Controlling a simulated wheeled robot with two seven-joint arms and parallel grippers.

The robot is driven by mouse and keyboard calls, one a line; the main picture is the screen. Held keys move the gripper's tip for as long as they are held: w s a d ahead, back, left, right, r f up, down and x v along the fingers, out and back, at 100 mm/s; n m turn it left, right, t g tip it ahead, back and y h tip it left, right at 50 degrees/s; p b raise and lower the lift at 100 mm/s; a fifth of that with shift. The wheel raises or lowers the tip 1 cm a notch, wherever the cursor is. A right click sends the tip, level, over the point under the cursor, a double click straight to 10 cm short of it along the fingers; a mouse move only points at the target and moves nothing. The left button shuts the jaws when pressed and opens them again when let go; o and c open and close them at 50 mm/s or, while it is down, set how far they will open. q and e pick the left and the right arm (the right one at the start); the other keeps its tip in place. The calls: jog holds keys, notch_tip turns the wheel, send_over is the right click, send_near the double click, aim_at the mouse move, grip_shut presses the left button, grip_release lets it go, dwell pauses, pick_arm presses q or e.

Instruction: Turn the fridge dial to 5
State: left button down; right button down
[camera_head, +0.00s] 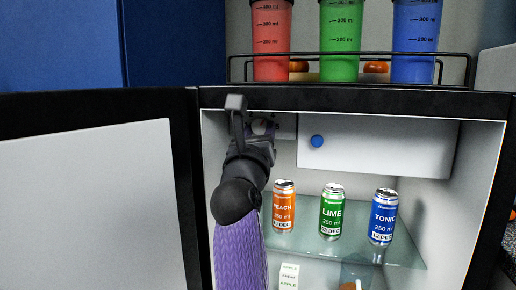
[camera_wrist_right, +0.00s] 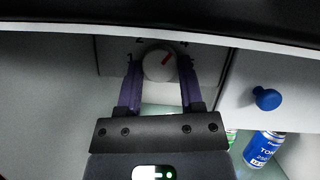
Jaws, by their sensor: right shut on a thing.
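The fridge dial (camera_wrist_right: 157,65) is a round white knob with a red mark, set on a pale panel at the top of the fridge inside. In the right wrist view the red mark points up and to the right. A 1 shows left of the knob; other digits are partly cut off or hidden. My right gripper (camera_wrist_right: 160,76) is shut on the dial, one purple finger on each side. In the head view my right gripper (camera_head: 256,128) covers most of the dial. My left gripper is not in view.
The fridge door (camera_head: 90,200) stands open at left. A white compartment with a blue knob (camera_head: 317,141) is right of the dial. Peach (camera_head: 284,207), lime (camera_head: 332,212) and tonic (camera_head: 382,217) cans stand on the glass shelf below. Coloured cups stand on top behind a rail (camera_head: 350,54).

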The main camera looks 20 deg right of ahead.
jog(key=m+h+b, duration=0.1)
jog(key=m, duration=0.1)
jog(key=m+g+h+b, duration=0.1)
jog(key=m, duration=0.1)
jog(key=m+g+h+b, duration=0.1)
jog(key=m, duration=0.1)
jog(key=shift+w+a+f+m, duration=0.15)
jog(key=shift+f+m, duration=0.15)
jog(key=shift+m, duration=0.1)
jog(key=m, duration=0.1)
jog(key=m+g+h, duration=0.1)
jog(key=m, duration=0.1)
jog(key=m+g+b, duration=0.1)
jog(key=shift+r+m+h, duration=0.25)
jog(key=shift+m+h, duration=0.05)
jog(key=shift+h, duration=0.1)
jog(key=shift+a+m+g, duration=0.1)
jog(key=shift+m+g, duration=0.5)
jog(key=shift+m, duration=0.5)
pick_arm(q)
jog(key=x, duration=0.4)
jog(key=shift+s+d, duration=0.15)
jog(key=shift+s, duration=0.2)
pick_arm(e)
jog(key=shift+m, duration=0.3)
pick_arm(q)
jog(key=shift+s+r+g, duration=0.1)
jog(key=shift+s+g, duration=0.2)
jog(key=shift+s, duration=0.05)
